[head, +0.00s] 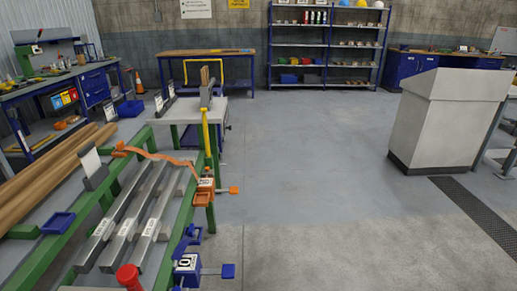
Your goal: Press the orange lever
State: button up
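An orange unit (205,188) sits on the right rail of the green runout table (160,245), with a white label and an orange end piece (233,190) sticking out to the right. A long, bent orange strip (160,157) runs left from it across the table to an orange piece (121,149) on the other rail. I cannot tell which orange part is the lever. A blue unit (187,265) with a label and a blue end piece (228,271) stands nearer on the same rail. My gripper is not in view.
Grey metal bars (128,226) with labels lie on the table, and wooden beams (45,178) lie to its left. A red cylinder (129,276) stands at the near end. Open floor (320,190) stretches right of the table, to a grey console (445,125).

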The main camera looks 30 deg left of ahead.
aim_at(233, 190)
jog(key=i+u, duration=0.2)
jog(key=u, duration=0.3)
jog(key=i+u, duration=0.25)
jog(key=u, duration=0.25)
jog(key=i+l+u, duration=0.15)
jog(key=u, duration=0.35)
jog(key=i+l+u, duration=0.2)
jog(key=u, duration=0.25)
jog(key=i+l+u, duration=0.2)
jog(key=i+u, duration=0.15)
jog(key=i, duration=0.15)
